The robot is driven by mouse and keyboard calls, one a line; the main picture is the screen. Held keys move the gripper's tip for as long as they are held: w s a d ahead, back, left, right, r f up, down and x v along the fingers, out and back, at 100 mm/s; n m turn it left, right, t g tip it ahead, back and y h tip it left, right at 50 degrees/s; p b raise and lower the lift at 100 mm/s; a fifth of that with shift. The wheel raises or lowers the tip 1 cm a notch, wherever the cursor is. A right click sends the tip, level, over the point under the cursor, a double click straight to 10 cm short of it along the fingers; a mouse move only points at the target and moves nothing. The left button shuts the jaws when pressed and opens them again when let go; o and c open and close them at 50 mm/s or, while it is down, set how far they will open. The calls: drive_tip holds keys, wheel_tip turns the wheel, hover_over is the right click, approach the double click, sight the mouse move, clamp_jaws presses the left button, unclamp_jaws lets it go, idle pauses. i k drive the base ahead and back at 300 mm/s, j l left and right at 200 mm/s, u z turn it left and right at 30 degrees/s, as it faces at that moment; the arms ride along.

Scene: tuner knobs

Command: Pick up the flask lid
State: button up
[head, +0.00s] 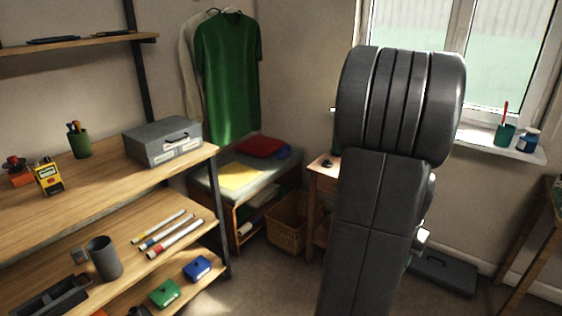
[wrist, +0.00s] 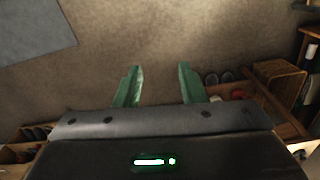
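I cannot make out a flask lid for certain in either view. A small dark object (head: 327,163) lies on the small wooden side table (head: 317,172), just left of my arm; it is too small to identify. A sliver of something green stands behind it, mostly hidden by my arm. My gripper (wrist: 160,68) shows in the wrist view with its two green fingers apart and nothing between them. It faces a bare brownish surface. In the head view my arm hides the gripper and much of the middle right.
Wooden shelves (head: 55,215) at the left hold a grey toolbox (head: 163,141), a grey mug (head: 104,258) and small boxes. A wicker basket (head: 287,220) stands beside the side table. A dark case (head: 443,273) lies on the floor right. Some floor in front of the basket is clear.

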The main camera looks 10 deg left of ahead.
sight(328, 164)
drive_tip(key=i+l+u, duration=0.1)
drive_tip(key=i+u, duration=0.25)
drive_tip(key=i, duration=0.15)
drive_tip(key=i+l+u, duration=0.3)
drive_tip(key=i, duration=0.2)
drive_tip(key=i+l+u, duration=0.35)
drive_tip(key=i, duration=0.15)
drive_tip(key=i+l, duration=0.65)
drive_tip(key=i, duration=0.1)
